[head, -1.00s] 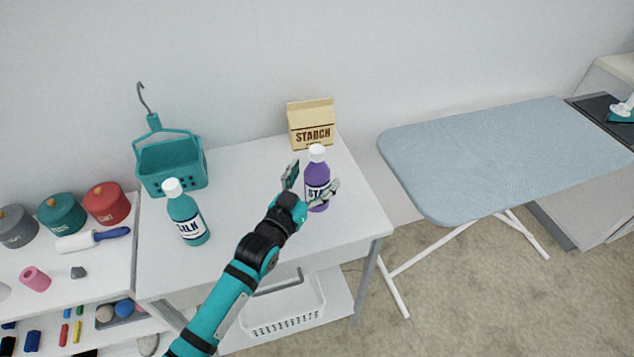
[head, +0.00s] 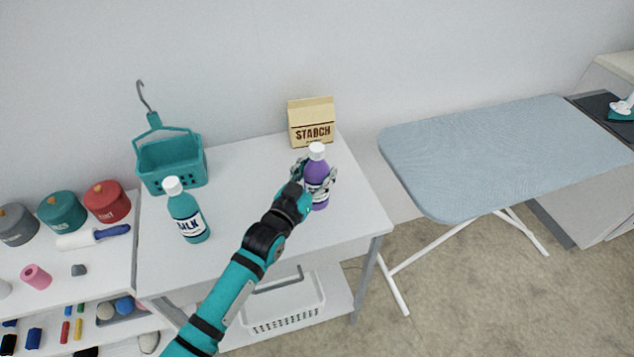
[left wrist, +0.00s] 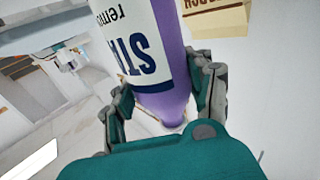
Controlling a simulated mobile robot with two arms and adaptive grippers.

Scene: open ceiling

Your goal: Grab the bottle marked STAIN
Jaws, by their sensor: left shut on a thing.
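A purple bottle (head: 321,199) with a white cap and a white label stands upright on the white table (head: 250,165), near its right side. In the left wrist view the purple bottle (left wrist: 172,50) fills the middle, and its label shows "STA", with the rest out of sight. My left gripper (head: 316,174) is shut on this bottle, with a finger on each side of its body. In the left wrist view my left gripper (left wrist: 165,95) has its grey fingers against both sides of the bottle. My right gripper is not in view.
A teal bottle (head: 187,217) stands at the table's front left. A teal basket (head: 172,165) stands at the back left. A STARCH bag (head: 311,122) stands behind the purple bottle. An ironing board (head: 500,150) is at the right. The table's middle is clear.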

